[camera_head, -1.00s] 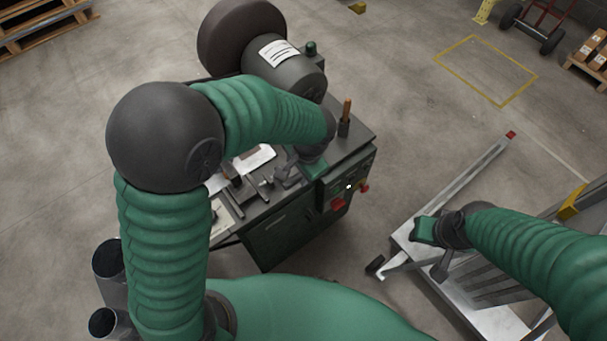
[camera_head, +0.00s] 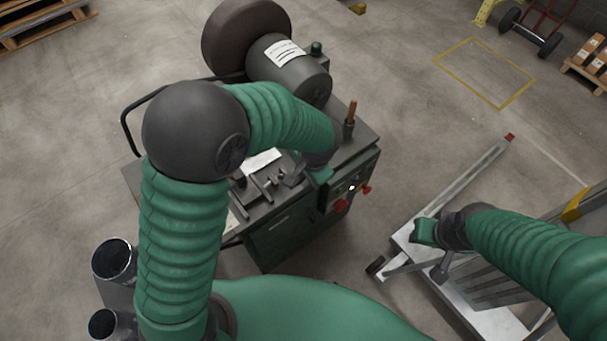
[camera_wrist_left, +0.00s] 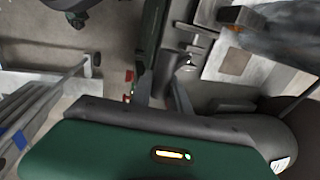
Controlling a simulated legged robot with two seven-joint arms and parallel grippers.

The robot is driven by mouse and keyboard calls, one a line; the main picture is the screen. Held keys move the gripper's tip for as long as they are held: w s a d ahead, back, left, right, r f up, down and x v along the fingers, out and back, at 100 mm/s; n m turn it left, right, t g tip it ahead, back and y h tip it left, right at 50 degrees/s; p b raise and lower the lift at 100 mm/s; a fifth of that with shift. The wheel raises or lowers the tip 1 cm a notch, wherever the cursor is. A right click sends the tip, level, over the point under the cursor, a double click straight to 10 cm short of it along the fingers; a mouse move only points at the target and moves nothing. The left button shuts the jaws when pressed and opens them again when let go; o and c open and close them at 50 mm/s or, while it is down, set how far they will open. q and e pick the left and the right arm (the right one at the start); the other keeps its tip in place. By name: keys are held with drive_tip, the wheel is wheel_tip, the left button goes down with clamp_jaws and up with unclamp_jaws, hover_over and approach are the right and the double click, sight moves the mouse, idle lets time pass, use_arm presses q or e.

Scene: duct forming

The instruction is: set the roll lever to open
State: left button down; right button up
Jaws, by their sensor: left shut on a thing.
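The dark green duct-forming machine (camera_head: 290,235) stands on the floor ahead of me. My left gripper (camera_head: 294,177) is low over its top, near the front panel, with the hand just behind the panel's edge. It is shut on what seems to be the roll lever, mostly hidden by the hand and wrist. In the left wrist view the gripper (camera_wrist_left: 178,85) reaches to a grey metal part (camera_wrist_left: 172,62), and the contact is hard to make out. The lever's setting cannot be read.
An upright orange-handled tool (camera_head: 350,112) stands on the machine's top right. Red controls (camera_head: 341,205) are on the front panel. A large motor (camera_head: 288,68) is at the back. A metal frame (camera_head: 470,300) stands below my right arm. Open floor lies between.

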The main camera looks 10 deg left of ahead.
use_arm(q)
drive_tip(key=shift+d, duration=0.65)
drive_tip(key=shift+a, duration=0.35)
drive_tip(key=shift+d, duration=0.1)
use_arm(e)
drive_tip(key=shift+w+d, duration=0.1)
drive_tip(key=shift+d, duration=0.2)
use_arm(q)
drive_tip(key=shift+w+d+r, duration=0.1)
use_arm(e)
drive_tip(key=shift+f, duration=0.1)
